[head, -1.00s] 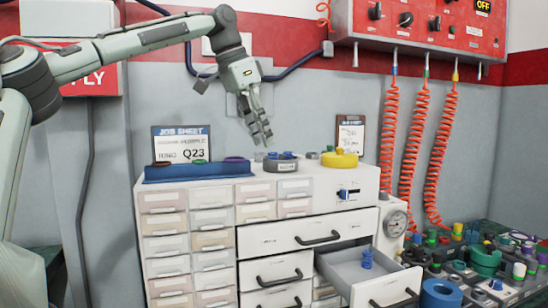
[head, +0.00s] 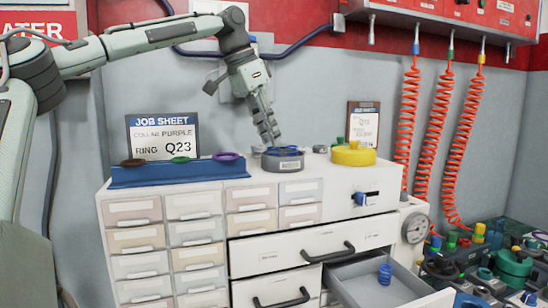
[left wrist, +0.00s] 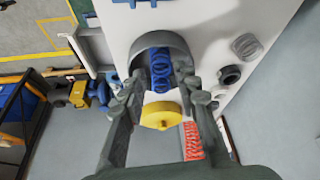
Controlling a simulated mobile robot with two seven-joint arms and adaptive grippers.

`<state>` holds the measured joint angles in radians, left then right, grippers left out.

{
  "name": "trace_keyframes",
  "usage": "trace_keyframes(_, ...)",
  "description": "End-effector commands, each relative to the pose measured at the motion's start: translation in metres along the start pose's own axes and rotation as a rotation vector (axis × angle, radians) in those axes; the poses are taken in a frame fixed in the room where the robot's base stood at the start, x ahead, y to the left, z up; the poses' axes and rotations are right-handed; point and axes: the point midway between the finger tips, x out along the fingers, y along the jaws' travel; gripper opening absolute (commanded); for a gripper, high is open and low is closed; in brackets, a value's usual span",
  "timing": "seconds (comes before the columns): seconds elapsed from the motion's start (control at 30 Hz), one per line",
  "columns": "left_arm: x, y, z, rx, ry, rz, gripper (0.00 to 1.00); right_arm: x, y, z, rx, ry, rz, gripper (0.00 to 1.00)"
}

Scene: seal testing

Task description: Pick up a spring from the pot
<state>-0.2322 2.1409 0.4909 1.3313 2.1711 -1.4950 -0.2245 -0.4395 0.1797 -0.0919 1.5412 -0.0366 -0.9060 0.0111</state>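The pot (head: 285,163) is a low grey round holder with a label, standing on top of the cabinet. Blue springs (head: 284,149) show at its rim. In the left wrist view the grey pot (left wrist: 183,45) holds blue coiled springs (left wrist: 160,68). My left gripper (head: 272,140) points down just above the pot's left side. In the left wrist view my left gripper (left wrist: 163,92) has its fingers spread wide, with nothing between them gripped; the springs appear in the gap beyond. Contact with the pot cannot be told. My right gripper is not in view.
A yellow round pot (head: 350,156) stands right of the grey one. A blue rack (head: 180,174) with rings and a job sheet (head: 163,135) are at left. Another blue spring (head: 384,273) stands in the open drawer (head: 360,290).

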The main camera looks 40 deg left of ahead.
Motion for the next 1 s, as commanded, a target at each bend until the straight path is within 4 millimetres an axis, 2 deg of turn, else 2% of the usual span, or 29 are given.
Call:
trace_keyframes(0.1,0.02,-0.001,0.0,0.0,-0.003,0.001,0.3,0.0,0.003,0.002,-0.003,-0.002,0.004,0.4)
trace_keyframes(0.23,0.037,-0.001,0.0,-0.001,-0.003,0.001,0.3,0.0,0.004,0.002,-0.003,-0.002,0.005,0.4)
trace_keyframes(0.53,0.042,-0.001,0.0,-0.002,0.0,0.0,0.3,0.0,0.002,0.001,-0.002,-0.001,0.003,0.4)
trace_keyframes(0.8,0.042,-0.001,0.0,-0.002,0.0,0.0,0.0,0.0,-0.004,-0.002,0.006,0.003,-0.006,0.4)
trace_keyframes(1.0,0.042,-0.001,-0.001,-0.001,0.001,0.0,0.0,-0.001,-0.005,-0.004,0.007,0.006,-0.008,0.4)
